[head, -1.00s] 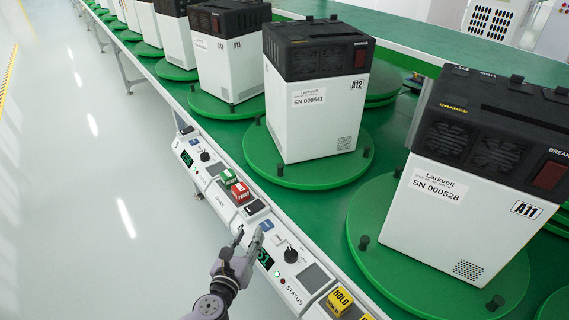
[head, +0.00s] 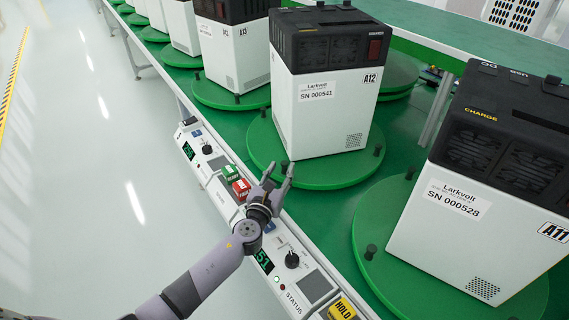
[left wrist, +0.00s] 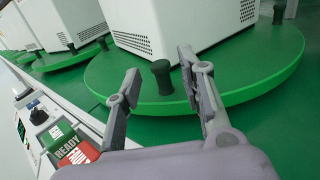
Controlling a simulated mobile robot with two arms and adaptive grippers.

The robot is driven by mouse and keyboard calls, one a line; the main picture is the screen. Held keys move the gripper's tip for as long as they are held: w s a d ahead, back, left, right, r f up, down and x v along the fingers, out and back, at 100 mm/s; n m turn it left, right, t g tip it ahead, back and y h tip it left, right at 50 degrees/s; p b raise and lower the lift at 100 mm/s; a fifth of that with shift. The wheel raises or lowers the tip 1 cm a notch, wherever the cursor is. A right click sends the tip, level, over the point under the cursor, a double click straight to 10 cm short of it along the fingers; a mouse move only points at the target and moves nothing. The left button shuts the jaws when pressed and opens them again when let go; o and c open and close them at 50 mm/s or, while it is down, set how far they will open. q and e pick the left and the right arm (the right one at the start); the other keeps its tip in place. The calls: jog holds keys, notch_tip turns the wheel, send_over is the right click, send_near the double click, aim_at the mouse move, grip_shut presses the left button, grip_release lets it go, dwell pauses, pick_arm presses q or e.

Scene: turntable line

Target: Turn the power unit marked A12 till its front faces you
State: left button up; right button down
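The power unit marked A12 (head: 325,115) is a white box with a black top. It stands upright on a round green turntable (head: 262,172) with black pegs at its rim. My left gripper (head: 278,180) is at the near rim of this turntable, above the control strip. In the left wrist view its two fingers (left wrist: 158,82) are apart, with a black peg (left wrist: 162,77) seen between them. I cannot tell whether they touch the peg. My right gripper is not in view.
Unit A11 (head: 480,190) stands on its own turntable at the right, and unit A13 (head: 235,50) on another behind. The control strip has green READY and red FAULT blocks (head: 241,187) and a yellow HOLD block (head: 342,309). The floor at the left is clear.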

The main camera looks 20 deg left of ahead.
aim_at(284, 166)
pick_arm(q)
jog(key=shift+w, duration=1.95)
jog(key=shift+d, duration=0.1)
grip_shut()
